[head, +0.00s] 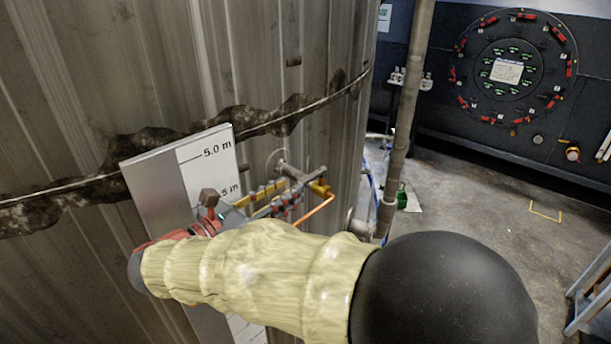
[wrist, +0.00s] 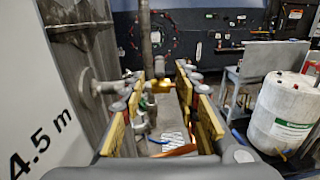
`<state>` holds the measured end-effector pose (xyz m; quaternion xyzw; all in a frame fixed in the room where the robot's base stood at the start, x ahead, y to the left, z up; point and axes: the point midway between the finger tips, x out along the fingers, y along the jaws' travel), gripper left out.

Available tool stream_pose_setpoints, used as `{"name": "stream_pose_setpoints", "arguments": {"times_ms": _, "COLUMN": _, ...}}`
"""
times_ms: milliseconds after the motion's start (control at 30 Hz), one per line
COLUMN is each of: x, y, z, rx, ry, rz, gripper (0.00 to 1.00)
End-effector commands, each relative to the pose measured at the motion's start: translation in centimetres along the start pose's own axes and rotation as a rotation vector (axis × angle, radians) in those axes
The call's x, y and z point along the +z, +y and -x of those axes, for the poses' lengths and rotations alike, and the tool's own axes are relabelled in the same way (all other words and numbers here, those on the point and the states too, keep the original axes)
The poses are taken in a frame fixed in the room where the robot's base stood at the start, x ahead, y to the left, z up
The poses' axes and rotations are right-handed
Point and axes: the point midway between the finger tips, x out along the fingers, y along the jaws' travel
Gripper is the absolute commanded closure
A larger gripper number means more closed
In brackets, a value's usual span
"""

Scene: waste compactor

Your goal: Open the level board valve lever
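The level board (head: 160,190) stands upright against the metal tank, with "5.0 m" readable near its top. A brass valve (head: 320,188) sits on a pipe stub from the tank, right of the board; in the wrist view the valve (wrist: 161,86) appears between the fingertips. Its orange lever (head: 314,211) slants down and left from the valve; part of the lever (wrist: 180,150) shows low between the fingers. My gripper (head: 292,191) points right, close to the valve. In the wrist view my gripper (wrist: 160,76) has its yellow-padded fingers apart. I see no contact with the lever.
The corrugated tank (head: 75,80) fills the left side. A vertical pipe (head: 405,110) stands right of the valve. A round panel with red handles (head: 507,70) is on the far wall. A white drum (wrist: 283,112) and a grey bench (wrist: 268,60) stand right. Open floor (head: 470,200) lies beyond.

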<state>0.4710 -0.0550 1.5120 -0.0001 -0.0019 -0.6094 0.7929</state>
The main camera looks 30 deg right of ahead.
Motion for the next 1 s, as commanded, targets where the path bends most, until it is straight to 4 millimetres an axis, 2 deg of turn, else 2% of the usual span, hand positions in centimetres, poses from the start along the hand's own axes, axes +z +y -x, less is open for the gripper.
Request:
{"name": "stream_pose_setpoints", "arguments": {"times_ms": 500, "x": -0.1, "y": -0.1, "z": -6.8, "rx": -0.003, "ry": 0.003, "rz": 0.002, "gripper": 0.69}}
{"name": "stream_pose_setpoints", "arguments": {"times_ms": 900, "x": -0.1, "y": 0.0, "z": -7.5, "rx": 0.001, "ry": 0.003, "rz": 0.001, "gripper": 0.69}}
{"name": "stream_pose_setpoints", "arguments": {"times_ms": 1000, "x": -0.1, "y": 0.0, "z": -7.5, "rx": 0.001, "ry": 0.003, "rz": 0.001, "gripper": 0.75}}
